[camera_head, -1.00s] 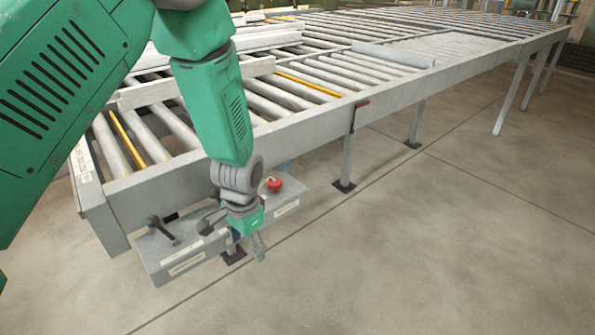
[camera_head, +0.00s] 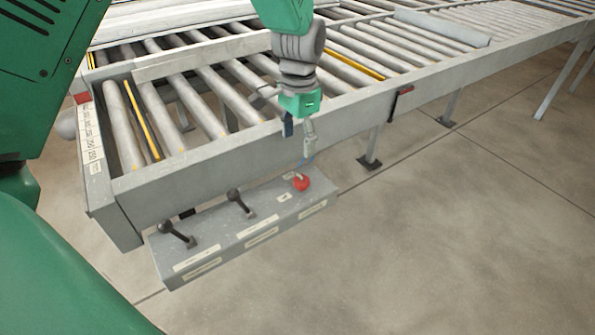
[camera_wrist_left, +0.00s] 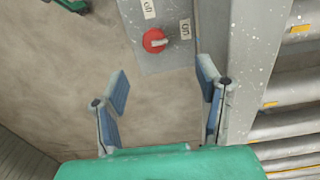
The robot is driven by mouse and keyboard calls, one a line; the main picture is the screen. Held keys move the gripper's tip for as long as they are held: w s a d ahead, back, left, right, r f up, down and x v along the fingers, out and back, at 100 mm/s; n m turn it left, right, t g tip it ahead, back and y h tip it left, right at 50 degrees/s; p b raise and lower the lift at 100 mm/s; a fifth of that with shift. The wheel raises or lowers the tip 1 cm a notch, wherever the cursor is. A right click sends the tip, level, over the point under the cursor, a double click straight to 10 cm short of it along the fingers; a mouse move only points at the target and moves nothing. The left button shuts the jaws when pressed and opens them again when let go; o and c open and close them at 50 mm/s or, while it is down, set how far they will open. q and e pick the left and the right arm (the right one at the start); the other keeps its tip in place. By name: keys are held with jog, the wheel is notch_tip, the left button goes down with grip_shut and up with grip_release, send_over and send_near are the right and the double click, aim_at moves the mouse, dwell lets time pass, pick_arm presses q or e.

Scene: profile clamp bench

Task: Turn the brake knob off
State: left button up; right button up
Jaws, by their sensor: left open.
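The red brake knob (camera_head: 301,183) sits on the right end of the top of a grey control box (camera_head: 240,240). In the left wrist view the round red knob (camera_wrist_left: 155,41) has a pale bar across it and small white labels beside it. My left gripper (camera_head: 298,140) is open and empty, its fingers apart from the knob and above it in the head view. In the wrist view the knob lies beyond the fingertips (camera_wrist_left: 164,84), roughly between their lines. My right gripper is not in view.
Two black levers (camera_head: 178,235) stand on the box left of the knob. The roller conveyor's side rail (camera_head: 215,165) runs behind the box. A small red handle (camera_head: 403,91) is on the rail to the right. The floor in front is clear.

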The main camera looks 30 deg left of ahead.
aim_at(302, 178)
pick_arm(q)
jog(key=d+f, duration=0.1)
jog(key=f, duration=0.3)
jog(key=d+f, duration=0.1)
jog(key=f, duration=0.2)
jog(key=shift+d, duration=0.3)
jog(key=a+f, duration=0.1)
jog(key=f, duration=0.1)
jog(key=a+f, duration=0.2)
jog(key=shift+f, duration=0.2)
jog(key=shift+a+f, duration=0.1)
jog(key=shift+f, duration=0.05)
jog(key=shift+d, duration=0.55)
jog(key=shift+d+r, duration=0.2)
jog(key=shift+d, duration=0.25)
jog(key=shift+c, duration=0.9)
jog(key=shift+d+r, duration=0.1)
jog(key=shift+d, duration=0.15)
jog(key=c, duration=1)
jog(key=shift+s+a+f, duration=0.15)
jog(key=shift+a+f, duration=0.1)
jog(key=shift+a, duration=0.4)
jog(key=shift+d, duration=0.4)
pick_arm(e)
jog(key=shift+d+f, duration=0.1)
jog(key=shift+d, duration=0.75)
